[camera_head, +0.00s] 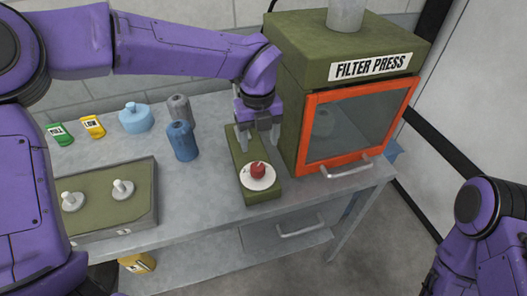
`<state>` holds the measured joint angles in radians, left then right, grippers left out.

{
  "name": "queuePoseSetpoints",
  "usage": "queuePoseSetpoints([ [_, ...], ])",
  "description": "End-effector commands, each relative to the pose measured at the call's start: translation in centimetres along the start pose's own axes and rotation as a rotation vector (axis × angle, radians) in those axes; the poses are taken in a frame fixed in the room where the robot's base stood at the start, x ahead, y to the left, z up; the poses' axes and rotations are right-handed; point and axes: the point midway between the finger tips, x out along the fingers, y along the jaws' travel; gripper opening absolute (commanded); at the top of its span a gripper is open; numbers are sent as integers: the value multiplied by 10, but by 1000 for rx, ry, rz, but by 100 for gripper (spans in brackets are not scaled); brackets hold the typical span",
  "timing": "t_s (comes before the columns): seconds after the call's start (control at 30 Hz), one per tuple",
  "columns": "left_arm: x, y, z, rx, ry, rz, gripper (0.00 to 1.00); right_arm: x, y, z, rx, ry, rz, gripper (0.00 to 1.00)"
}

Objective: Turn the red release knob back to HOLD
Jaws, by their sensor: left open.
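The red release knob (258,170) sits on a round white dial plate (270,181) on a narrow olive base (263,195) on the bench. Any marking on the dial is too small to read. My left gripper (258,142) is open, points down and hangs behind the knob in the picture. I cannot tell how high it is above the base. Its fingers are apart from the knob and hold nothing. My right arm shows at the lower right, but its gripper is out of the picture.
The olive filter press (300,62) with its orange-framed door (306,130) stands close right of the knob base. Blue bottle (182,142), grey bottle (180,108) and light-blue flask (136,119) stand left. An olive box (140,195) with white knobs sits front left.

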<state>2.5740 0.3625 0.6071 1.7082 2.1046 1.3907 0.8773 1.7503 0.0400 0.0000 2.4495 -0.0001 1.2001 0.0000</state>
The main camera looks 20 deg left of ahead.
Motion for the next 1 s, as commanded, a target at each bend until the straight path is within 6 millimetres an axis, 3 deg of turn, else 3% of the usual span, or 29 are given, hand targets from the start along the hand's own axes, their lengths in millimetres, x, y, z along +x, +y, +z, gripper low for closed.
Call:
queuePoseSetpoints([
  [0.4, 86, -3, 6, 3, 5, 8, 67, -20, 2, -8, 0, -1, 1, 55],
  [0.77, 97, -3, 7, 4, 4, 6, 67, -21, 2, -8, 0, -1, 1, 55],
  [0.93, 97, -3, 7, 4, 4, 7, 11, -21, 2, -8, 0, -1, 1, 55],
  [1.0, 97, -3, 7, 4, 4, 7, 11, -21, 2, -8, 0, -1, 0, 55],
])
